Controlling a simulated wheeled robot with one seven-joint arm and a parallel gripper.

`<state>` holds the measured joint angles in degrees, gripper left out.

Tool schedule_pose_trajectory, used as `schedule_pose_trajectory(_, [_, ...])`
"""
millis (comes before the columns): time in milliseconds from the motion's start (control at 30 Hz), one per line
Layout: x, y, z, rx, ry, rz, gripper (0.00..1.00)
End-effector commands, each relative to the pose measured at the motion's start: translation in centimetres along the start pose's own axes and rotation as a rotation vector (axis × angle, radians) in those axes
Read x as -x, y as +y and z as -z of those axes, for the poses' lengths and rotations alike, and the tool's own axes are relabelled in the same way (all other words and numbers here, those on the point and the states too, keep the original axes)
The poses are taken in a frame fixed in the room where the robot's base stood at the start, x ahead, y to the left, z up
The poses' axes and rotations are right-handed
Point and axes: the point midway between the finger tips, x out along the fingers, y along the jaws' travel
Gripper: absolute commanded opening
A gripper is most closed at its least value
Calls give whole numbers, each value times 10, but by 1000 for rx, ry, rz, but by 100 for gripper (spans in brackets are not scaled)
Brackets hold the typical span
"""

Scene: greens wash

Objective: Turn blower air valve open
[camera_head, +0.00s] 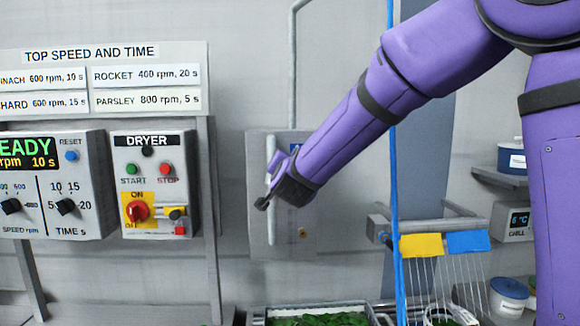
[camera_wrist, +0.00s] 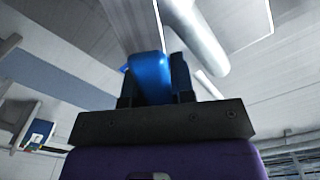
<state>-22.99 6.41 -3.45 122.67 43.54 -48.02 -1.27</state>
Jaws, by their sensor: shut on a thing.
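A blue handle (camera_wrist: 150,76), which looks like the valve's lever, sits between the dark fingers of my gripper (camera_wrist: 155,88) in the wrist view. The gripper is shut on it. A pale pipe (camera_wrist: 196,36) runs close behind it. In the head view my gripper (camera_head: 270,188) is at the grey wall box, in front of a pale upright bar (camera_head: 271,225). The blue handle is mostly or wholly hidden there by my gripper and arm. I cannot tell the valve's turn angle.
The dryer panel (camera_head: 154,185) and speed and time panel (camera_head: 50,185) stand to the left. A thin blue pipe (camera_head: 393,160) runs upright to the right, near my arm. A tray of greens (camera_head: 318,318) is below. A rack with yellow (camera_head: 421,245) and blue tags stands lower right.

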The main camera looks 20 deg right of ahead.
Motion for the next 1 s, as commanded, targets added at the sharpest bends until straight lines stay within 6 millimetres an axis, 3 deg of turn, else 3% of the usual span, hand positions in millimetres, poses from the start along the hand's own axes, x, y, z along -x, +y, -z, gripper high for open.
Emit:
schedule_pose_trajectory(267, [0, 0, -1, 1, -2, 0, 0])
schedule_pose_trajectory(300, [0, 0, -1, 1, -2, 0, 28])
schedule_pose_trajectory(400, [0, 0, -1, 1, -2, 0, 49])
schedule_pose_trajectory(1000, [0, -4, 1, -3, 2, 7, 49])
